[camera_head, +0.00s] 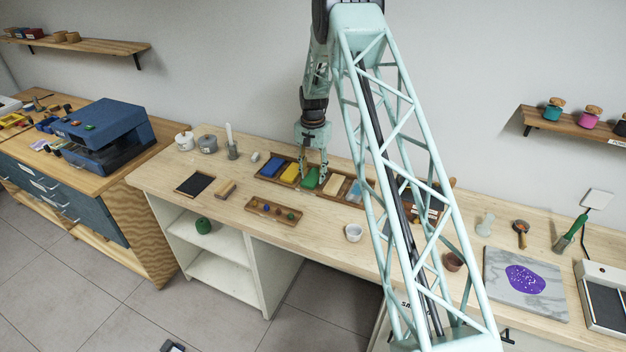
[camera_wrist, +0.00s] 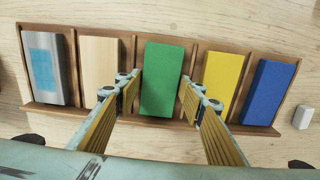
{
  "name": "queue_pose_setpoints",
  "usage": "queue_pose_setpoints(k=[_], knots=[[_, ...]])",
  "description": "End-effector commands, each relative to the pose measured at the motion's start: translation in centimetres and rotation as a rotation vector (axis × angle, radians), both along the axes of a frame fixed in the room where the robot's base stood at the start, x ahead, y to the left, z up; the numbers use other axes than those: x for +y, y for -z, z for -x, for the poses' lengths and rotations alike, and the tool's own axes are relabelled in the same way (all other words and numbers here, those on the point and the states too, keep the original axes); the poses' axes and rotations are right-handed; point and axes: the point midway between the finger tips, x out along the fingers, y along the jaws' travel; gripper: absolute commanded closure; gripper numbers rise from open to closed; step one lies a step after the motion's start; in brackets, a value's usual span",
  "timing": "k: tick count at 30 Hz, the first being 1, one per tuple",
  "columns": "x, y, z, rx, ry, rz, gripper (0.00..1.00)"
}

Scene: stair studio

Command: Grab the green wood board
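The green wood board (camera_head: 310,178) lies in a compartment of the brown wooden tray (camera_head: 277,180) on the workbench. In the wrist view the green board (camera_wrist: 162,78) is centred between the fingers of my gripper (camera_wrist: 160,98). The gripper is open, with one finger on each side of the board and visible gaps between fingers and board. In the head view my gripper (camera_head: 312,162) is right above the board and partly covers it. I cannot tell how far the fingertips reach down beside it.
The tray also holds a yellow board (camera_wrist: 222,78), a blue board (camera_wrist: 268,90), a pale wood board (camera_wrist: 100,70) and a grey board with a light blue patch (camera_wrist: 44,68). Thin dividers separate them. A small white block (camera_wrist: 302,117) lies right of the tray. A smaller tray (camera_head: 273,211) sits in front.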

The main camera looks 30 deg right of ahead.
Motion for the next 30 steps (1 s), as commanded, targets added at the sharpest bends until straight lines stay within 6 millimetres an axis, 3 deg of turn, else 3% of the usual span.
queue_pose_setpoints(k=[10,15,30], knots=[[-0.01,-0.02,-0.01,0.000,0.000,0.000,0.64],[0.00,-0.03,0.00,0.000,0.000,0.000,0.78],[-0.01,-0.56,-0.05,-0.001,0.000,0.000,0.78]])
